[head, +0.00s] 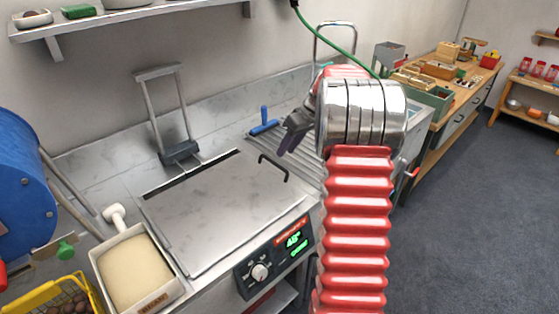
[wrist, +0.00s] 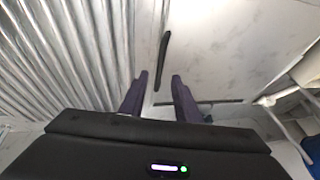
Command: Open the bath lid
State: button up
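The bath lid (head: 228,208) is a flat, smudged steel plate lying shut on the bath. It fills the right of the wrist view (wrist: 245,50). Its black bar handle (head: 273,167) is near the lid's right edge; it also shows in the wrist view (wrist: 162,60), ahead of the fingertips. My gripper (head: 290,142) is above the ribbed drainboard, near the lid's right side. In the wrist view its two purple fingers (wrist: 159,90) are apart with nothing between them. They look clear of the handle.
A ribbed drainboard (wrist: 60,50) lies beside the lid, with a blue-handled tool (head: 264,127) behind it. A grey upright frame (head: 170,115) stands behind the lid. A control panel (head: 275,258) is at the front; a tan-filled tub (head: 180,292) stands left. A green cable (head: 340,48) hangs near my arm.

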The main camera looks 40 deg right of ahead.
jog(key=x, duration=0.6)
jog(key=shift+w+f, duration=0.1)
jog(key=shift+f, duration=0.2)
grip_shut()
dwell(0.5)
